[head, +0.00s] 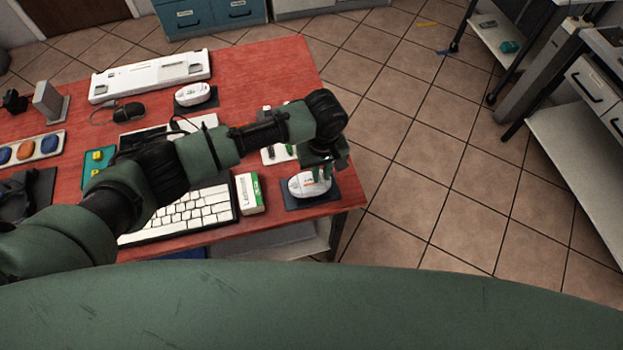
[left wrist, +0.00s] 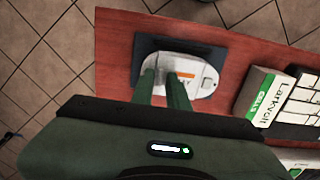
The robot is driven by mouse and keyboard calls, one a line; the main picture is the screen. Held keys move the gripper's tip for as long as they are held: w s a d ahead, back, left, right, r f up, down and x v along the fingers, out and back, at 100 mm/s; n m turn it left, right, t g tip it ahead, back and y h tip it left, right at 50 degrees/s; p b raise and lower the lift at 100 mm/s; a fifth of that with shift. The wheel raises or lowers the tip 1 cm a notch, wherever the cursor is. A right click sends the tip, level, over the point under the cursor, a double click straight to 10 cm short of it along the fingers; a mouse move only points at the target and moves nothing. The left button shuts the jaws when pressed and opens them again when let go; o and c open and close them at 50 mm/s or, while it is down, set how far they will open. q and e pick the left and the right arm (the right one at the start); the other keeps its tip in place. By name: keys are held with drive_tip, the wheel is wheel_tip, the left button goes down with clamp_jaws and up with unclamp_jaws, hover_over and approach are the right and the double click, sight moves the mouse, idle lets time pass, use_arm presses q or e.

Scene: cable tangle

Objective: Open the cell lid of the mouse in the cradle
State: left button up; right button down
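A white mouse (head: 306,185) lies on a dark, flat cradle (head: 331,195) at the table's near right corner. In the left wrist view the mouse (left wrist: 206,76) has an orange mark on its upper face, and the dark cradle (left wrist: 150,48) shows around it. My left gripper (head: 321,173) points down at the mouse. Its two green fingers (left wrist: 166,80) stand a little apart over the mouse's near end, with nothing seen between them. I cannot tell whether the tips touch it. The lid's edge is not distinct. My right gripper is not in view.
A white and green cell box (head: 250,194) and a white keyboard (head: 190,213) stand left of the cradle. Another white mouse (head: 194,94) sits on a dark pad farther back. A white keyboard-like case (head: 150,77) lies at the back. The red table (head: 275,72) is bare at the back right.

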use_arm(q)
clamp_jaws()
drive_tip(key=shift+s+a+r+h+p, duration=0.1)
drive_tip(key=shift+a+r+h+p, duration=0.3)
drive_tip(key=shift+p, duration=0.6)
drive_tip(key=shift+t+h+p, duration=0.3)
drive_tip(key=shift+h+p, duration=0.2)
drive_tip(key=shift+h, duration=0.1)
